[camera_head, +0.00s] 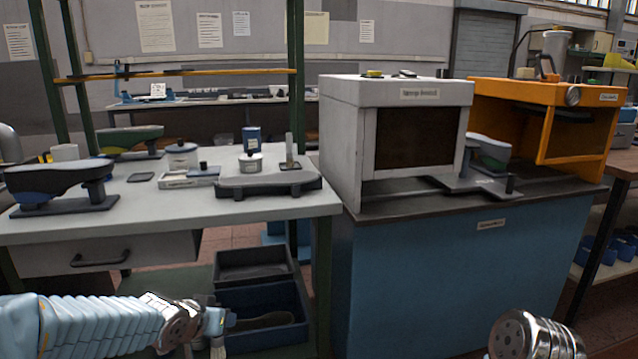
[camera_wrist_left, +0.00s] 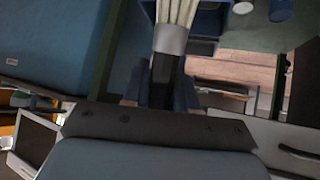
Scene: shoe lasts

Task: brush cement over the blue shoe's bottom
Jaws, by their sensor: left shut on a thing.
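The blue shoe (camera_head: 42,190) sits bottom up on a dark stand at the left end of the grey table, its dark grey sole facing up. My left gripper (camera_head: 222,322) is low in front of the table, to the right of and well below the shoe. In the left wrist view the left gripper (camera_wrist_left: 158,98) is shut on the dark handle of a brush (camera_wrist_left: 171,40) with a silver ferrule and pale bristles. The bristles touch nothing that I can see. Only a metal part of my right arm shows at the bottom right; its gripper is out of view.
A green shoe (camera_head: 130,137) stands behind the blue one. A lidded jar (camera_head: 182,157), a tin (camera_head: 250,164), a blue can (camera_head: 251,138) and a grey tray (camera_head: 268,183) are on the table. Dark bins (camera_head: 255,264) are underneath. White (camera_head: 340,140) and orange (camera_head: 590,95) cabinets stand right.

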